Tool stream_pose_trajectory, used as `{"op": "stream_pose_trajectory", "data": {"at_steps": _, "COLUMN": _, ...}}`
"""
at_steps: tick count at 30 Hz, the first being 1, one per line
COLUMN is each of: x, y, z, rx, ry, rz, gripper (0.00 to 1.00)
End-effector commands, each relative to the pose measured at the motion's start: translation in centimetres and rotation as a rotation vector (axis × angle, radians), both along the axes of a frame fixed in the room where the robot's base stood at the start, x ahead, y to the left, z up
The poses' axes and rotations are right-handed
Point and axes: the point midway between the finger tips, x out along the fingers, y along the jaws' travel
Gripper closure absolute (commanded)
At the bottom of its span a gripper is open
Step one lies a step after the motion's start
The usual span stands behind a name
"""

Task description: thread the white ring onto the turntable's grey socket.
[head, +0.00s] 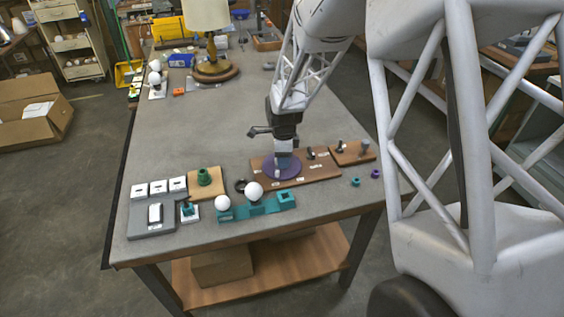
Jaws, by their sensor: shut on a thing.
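The turntable is a round purple disc (270,174) on a brown wooden board (318,172) near the front of the table. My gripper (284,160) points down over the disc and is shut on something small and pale. This appears to be the white ring, but its outline is too small to make out. The grey socket is not clearly visible; my gripper covers the middle of the disc. I cannot tell whether the ring touches or surrounds the socket.
Left of the disc stand a teal holder (270,207) with white bulbs, a tan block with a green part (204,177), and a grey tray (152,218). A small wooden board with pegs (352,153) is to the right. A lamp (212,65) stands behind; the table's middle is clear.

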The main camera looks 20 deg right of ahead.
Motion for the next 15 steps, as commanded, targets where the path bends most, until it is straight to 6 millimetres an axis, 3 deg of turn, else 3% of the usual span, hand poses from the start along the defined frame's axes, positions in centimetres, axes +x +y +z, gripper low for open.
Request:
{"op": "stream_pose_trajectory", "data": {"at_steps": 5, "x": -0.15, "y": 0.01, "z": -0.12, "rx": 0.000, "ry": 0.003, "rz": -0.088, "gripper": 0.84}}
{"op": "stream_pose_trajectory", "data": {"at_steps": 6, "x": -0.15, "y": 0.01, "z": -0.11, "rx": 0.000, "ry": 0.002, "rz": -0.091, "gripper": 0.47}}
{"op": "stream_pose_trajectory", "data": {"at_steps": 11, "x": -0.10, "y": 0.02, "z": -0.07, "rx": 0.000, "ry": 0.001, "rz": -0.088, "gripper": 0.23}}
{"op": "stream_pose_trajectory", "data": {"at_steps": 15, "x": -0.07, "y": 0.02, "z": -0.05, "rx": 0.000, "ry": 0.001, "rz": -0.088, "gripper": 0.22}}
